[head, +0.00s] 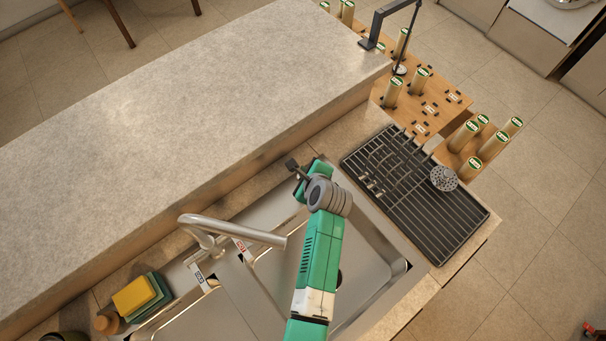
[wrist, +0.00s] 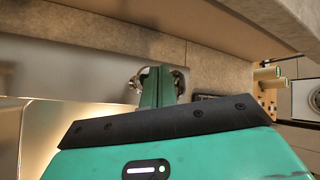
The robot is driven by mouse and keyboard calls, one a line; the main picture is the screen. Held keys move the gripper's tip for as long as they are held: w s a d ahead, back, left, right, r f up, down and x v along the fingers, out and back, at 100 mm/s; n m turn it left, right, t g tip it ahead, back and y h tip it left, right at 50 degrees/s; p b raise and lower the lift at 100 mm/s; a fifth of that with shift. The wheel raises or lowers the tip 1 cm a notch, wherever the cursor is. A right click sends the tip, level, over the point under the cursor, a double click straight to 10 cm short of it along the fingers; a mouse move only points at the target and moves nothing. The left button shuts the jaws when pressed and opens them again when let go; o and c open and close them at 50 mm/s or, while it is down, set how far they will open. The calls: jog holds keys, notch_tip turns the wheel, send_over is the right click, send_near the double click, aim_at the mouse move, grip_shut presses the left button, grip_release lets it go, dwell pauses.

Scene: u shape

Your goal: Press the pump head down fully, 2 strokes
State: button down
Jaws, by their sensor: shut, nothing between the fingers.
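My gripper (head: 303,188) is at the back edge of the sink, between the faucet and the drying rack. In the wrist view its green fingers (wrist: 158,88) are shut together, with nothing between them. A small dark metallic fitting (head: 292,164), which looks like the pump head, shows just left of my gripper in the head view. In the wrist view shiny metal parts (wrist: 180,80) show on both sides of the fingers. The fingers hide the middle of it, so I cannot tell whether they touch it or how far down it is.
A curved faucet (head: 232,231) stands left of my arm over the sink (head: 372,262). A black drying rack (head: 440,228) lies to the right. A raised counter (head: 190,105) rises behind. Yellow and green sponges (head: 134,295) are at the lower left.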

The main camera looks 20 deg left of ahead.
jog(key=shift+f, duration=0.15)
jog(key=shift+f, duration=0.3)
jog(key=shift+f+b, duration=0.9)
jog(key=shift+f, duration=0.15)
dwell(1.0)
jog(key=shift+r, duration=0.1)
jog(key=shift+r+p, duration=1.35)
jog(key=shift+p, duration=0.05)
notch_tip(320, 180, up, 5)
jog(key=p, duration=0.5)
jog(key=shift+r, duration=0.15)
